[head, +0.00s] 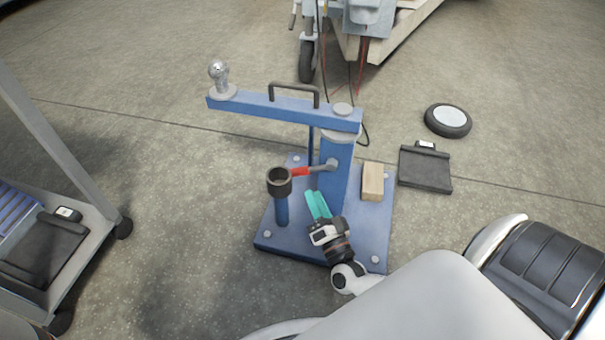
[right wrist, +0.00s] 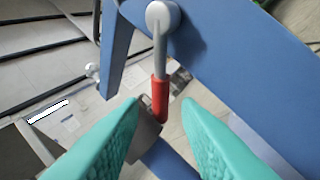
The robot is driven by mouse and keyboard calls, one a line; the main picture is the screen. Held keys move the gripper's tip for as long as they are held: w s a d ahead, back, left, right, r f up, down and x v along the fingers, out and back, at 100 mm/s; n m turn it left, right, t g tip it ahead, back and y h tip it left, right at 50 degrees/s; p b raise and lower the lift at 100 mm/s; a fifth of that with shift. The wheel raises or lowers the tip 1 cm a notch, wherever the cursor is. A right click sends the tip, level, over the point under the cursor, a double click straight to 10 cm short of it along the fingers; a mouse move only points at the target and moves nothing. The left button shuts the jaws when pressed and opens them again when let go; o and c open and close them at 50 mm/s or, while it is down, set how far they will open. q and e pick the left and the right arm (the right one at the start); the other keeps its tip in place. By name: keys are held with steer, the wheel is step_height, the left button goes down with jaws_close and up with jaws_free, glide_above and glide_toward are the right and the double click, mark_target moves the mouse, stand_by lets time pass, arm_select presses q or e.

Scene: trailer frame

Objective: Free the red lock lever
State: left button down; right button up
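The red lock lever (head: 300,171) has a grey rod that comes from a pivot on the blue post (head: 334,185). Its red grip lies beside the dark cup (head: 279,181) on a short blue stand, and I cannot tell whether they touch. In the right wrist view the red lever (right wrist: 160,98) hangs down from its round pivot. My right gripper (head: 312,196), with teal fingers, is just below the lever. Its fingers (right wrist: 160,103) are apart, one on each side of the red grip, with gaps showing. My left gripper is not in view.
The blue arm (head: 280,108) with a ball hitch (head: 219,72) and black handle stands above the lever. A wooden block (head: 373,181) sits on the blue base plate (head: 275,237). A wheel (head: 447,120) and a dark flat device (head: 425,170) lie right. A cart stands left.

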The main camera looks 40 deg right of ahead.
mark_target(303, 171)
steer(key=b+x, duration=0.2)
steer(key=x, duration=0.5)
steer(key=shift+w+d+b, duration=0.1)
steer(key=shift+w+b, duration=0.25)
steer(key=shift+w+d+r, duration=0.15)
steer(key=shift+w+r, duration=0.1)
steer(key=shift+w, duration=0.35)
jaws_close()
